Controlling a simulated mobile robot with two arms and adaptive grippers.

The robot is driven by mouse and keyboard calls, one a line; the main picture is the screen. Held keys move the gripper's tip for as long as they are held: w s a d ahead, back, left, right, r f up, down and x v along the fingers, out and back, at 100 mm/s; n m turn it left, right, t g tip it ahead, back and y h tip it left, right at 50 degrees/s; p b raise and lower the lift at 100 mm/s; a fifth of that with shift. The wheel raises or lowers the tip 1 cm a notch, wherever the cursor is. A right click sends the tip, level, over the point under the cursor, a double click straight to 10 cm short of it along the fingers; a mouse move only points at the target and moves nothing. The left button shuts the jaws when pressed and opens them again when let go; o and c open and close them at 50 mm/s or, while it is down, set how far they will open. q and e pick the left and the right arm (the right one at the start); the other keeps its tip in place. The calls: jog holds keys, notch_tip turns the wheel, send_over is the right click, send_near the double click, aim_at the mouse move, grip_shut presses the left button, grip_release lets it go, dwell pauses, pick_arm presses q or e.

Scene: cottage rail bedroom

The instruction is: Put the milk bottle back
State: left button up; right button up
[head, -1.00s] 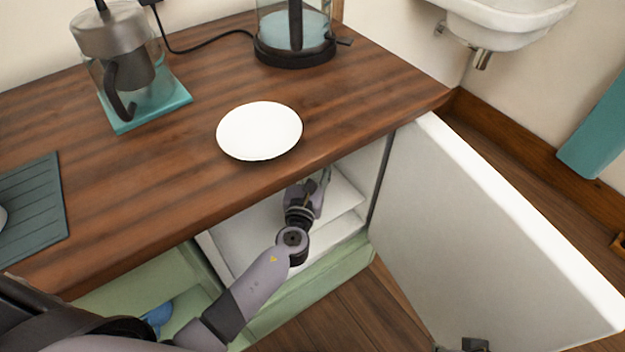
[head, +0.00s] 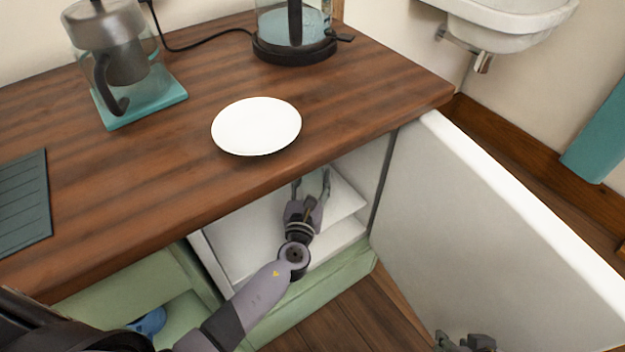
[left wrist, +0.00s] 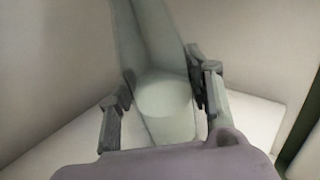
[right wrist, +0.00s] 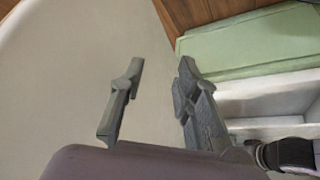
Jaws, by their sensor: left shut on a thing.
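My left gripper (head: 311,188) reaches into the open white compartment under the counter. Its fingers are spread around the pale, grey-green milk bottle and shut on it. In the left wrist view the bottle (left wrist: 165,97) lies between the two fingers (left wrist: 160,92), with a lighter round patch facing the camera. In the head view the bottle is hard to make out against the white interior. My right gripper (head: 466,344) is at the bottom edge, by the door. In the right wrist view its fingers (right wrist: 158,85) are apart and empty.
The white compartment (head: 345,197) has a shelf. Its door (head: 480,230) stands wide open to the right. The wooden counter (head: 190,185) overhangs my left gripper and carries a white plate (head: 256,126), a glass jug (head: 118,70) and a kettle (head: 293,35).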

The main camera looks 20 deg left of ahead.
aim_at(311, 189)
pick_arm(q)
jog(key=o, duration=1.6)
pick_arm(e)
jog(key=shift+w, duration=0.15)
jog(key=shift+r, duration=0.1)
pick_arm(q)
jog(key=shift+r, duration=0.1)
jog(key=s, duration=0.5)
jog(key=shift+s+d+p, duration=0.1)
jog(key=shift+d+p, duration=0.25)
jog(key=shift+p, duration=0.05)
jog(key=s, duration=0.5)
jog(key=shift+s+d, duration=0.3)
jog(key=shift+s, duration=0.1)
jog(key=shift+s+d, duration=0.1)
jog(key=shift+s, duration=0.4)
pick_arm(e)
jog(key=s, duration=0.1)
jog(key=s+g, duration=0.1)
jog(key=s, duration=0.1)
jog(key=s+d+g, duration=0.1)
jog(key=shift+s+d+f, duration=0.1)
jog(key=shift+s+f, duration=0.05)
jog(key=shift+f, duration=0.25)
